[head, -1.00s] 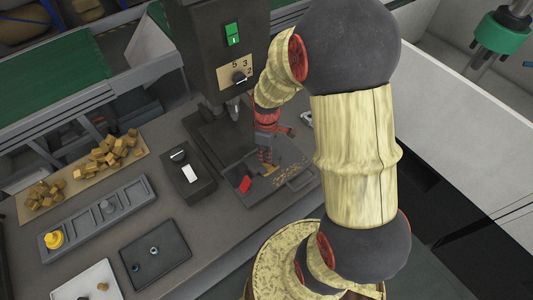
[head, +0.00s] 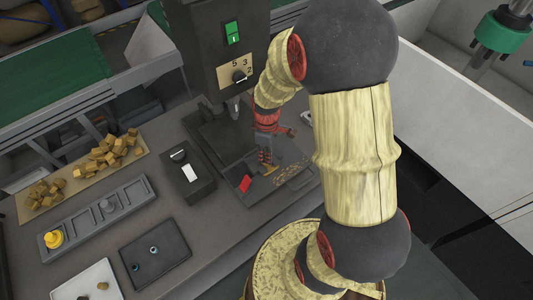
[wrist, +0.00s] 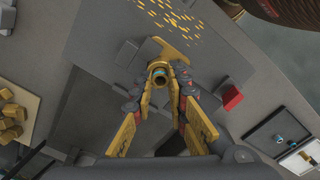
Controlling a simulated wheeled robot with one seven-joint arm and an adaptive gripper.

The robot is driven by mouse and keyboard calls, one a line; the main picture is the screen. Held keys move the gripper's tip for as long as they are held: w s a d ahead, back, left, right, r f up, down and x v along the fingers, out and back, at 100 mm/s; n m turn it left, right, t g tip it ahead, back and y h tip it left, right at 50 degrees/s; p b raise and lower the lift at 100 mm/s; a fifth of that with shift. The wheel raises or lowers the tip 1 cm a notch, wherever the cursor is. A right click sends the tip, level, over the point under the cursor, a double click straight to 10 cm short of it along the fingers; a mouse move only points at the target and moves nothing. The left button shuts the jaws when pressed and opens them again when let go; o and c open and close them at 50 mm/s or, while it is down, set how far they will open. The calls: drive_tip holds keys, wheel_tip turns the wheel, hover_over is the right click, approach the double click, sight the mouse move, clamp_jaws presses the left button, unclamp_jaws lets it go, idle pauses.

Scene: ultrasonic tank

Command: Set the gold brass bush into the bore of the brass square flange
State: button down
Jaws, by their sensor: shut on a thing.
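My gripper (wrist: 160,88) is shut on the gold brass bush (wrist: 158,75), a short ring with an open bore, held between the fingertips. Just beyond and below it is a flat brass piece (wrist: 178,54), probably the square flange, partly hidden by the bush and fingers. I cannot tell whether the bush touches it or sits over its bore. In the head view my gripper (head: 266,158) is low over the drill press's plate, with the brass piece (head: 272,169) showing at its tips; the bush cannot be made out there.
Gold chips (wrist: 172,14) lie on the dark plate beyond the gripper. A grey block (wrist: 126,53) and a red block (wrist: 232,97) flank it. The drill press (head: 215,50) stands close behind. A slotted tray (head: 130,193) holds a yellow part (head: 54,239).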

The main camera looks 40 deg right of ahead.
idle(0.3)
drive_tip(key=c, duration=1.7)
unclamp_jaws()
drive_tip(key=shift+o, duration=1.4)
drive_tip(key=shift+o, duration=1.2)
drive_tip(key=shift+r+p, duration=2.65)
drive_tip(key=shift+r, duration=0.85)
